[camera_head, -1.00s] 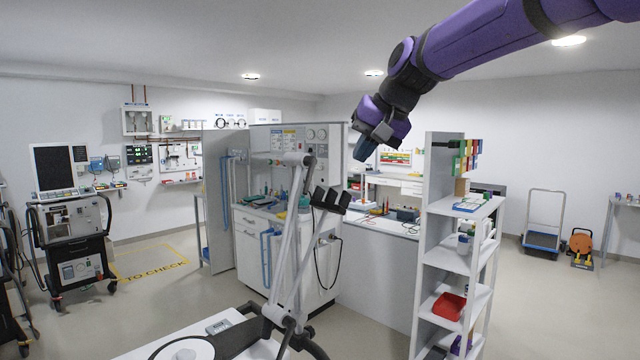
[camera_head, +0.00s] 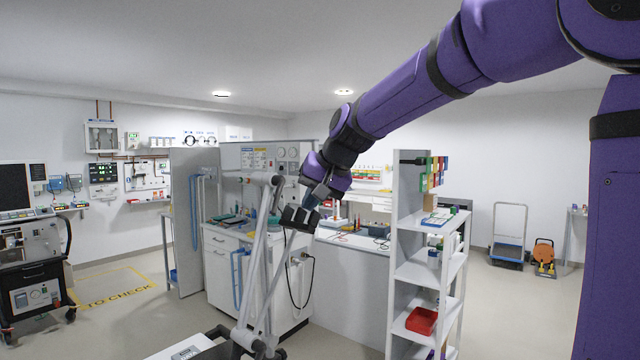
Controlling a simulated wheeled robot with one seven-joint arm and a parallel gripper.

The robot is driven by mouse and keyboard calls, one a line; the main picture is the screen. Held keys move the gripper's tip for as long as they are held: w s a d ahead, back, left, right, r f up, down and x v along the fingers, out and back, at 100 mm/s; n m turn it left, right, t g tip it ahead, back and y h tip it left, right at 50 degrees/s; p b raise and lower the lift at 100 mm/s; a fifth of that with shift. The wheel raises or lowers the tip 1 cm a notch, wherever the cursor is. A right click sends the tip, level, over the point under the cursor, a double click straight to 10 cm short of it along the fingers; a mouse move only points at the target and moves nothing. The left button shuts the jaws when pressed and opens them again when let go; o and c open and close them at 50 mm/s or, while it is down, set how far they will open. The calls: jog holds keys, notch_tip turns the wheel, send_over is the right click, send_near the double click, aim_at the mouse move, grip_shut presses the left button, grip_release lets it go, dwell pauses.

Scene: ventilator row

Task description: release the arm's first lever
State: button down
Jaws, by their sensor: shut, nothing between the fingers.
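A grey jointed support arm (camera_head: 262,255) rises from the white table at the bottom. Its upper joint (camera_head: 275,181) is at the top of the links, and dark joint parts (camera_head: 250,341) are at its foot. A black forked head (camera_head: 299,217) is at the arm's free end. I cannot make out which part is the first lever. My purple gripper (camera_head: 313,201) points down, just above and beside the black head. Its fingers are shut with nothing between them. They overlap the head in the picture, so I cannot tell whether they touch it.
A white shelf unit (camera_head: 399,210) with a red bin (camera_head: 421,320) stands to the right. A white workbench (camera_head: 230,238) with tools is behind the support arm. A ventilator on a cart (camera_head: 32,265) is at the left.

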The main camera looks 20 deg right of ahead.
aim_at(275, 208)
jog(key=shift+w+a+f, duration=0.2)
jog(key=shift+w+a, duration=0.5)
jog(key=shift+a, duration=0.3)
jog(key=shift+w+a+f, duration=0.15)
jog(key=shift+w+a, duration=0.55)
jog(key=shift+a, duration=0.3)
jog(key=shift+s+a+r+m+g+y, duration=0.2)
jog(key=shift+m+g+y, duration=0.15)
jog(key=shift+y, duration=0.25)
jog(key=shift+a+r+m+g+y, duration=0.25)
jog(key=shift+r+m+g+y, duration=0.15)
jog(key=shift+y, duration=0.5)
jog(key=r+y, duration=0.1)
jog(key=y, duration=0.1)
jog(key=m+g+y, duration=0.1)
jog(key=y, duration=0.1)
jog(key=r+m+g+y, duration=0.1)
jog(key=y, duration=0.1)
jog(key=shift+s+a+r+m, duration=0.25)
jog(key=shift+a+r, duration=0.1)
jog(key=shift+a, duration=0.05)
notch_tip(275, 208, up, 2)
jog(key=m+y, duration=0.2)
jog(key=y, duration=0.1)
jog(key=shift+d+y, duration=0.1)
jog(key=shift+y, duration=0.2)
jog(key=shift+f, duration=0.1)
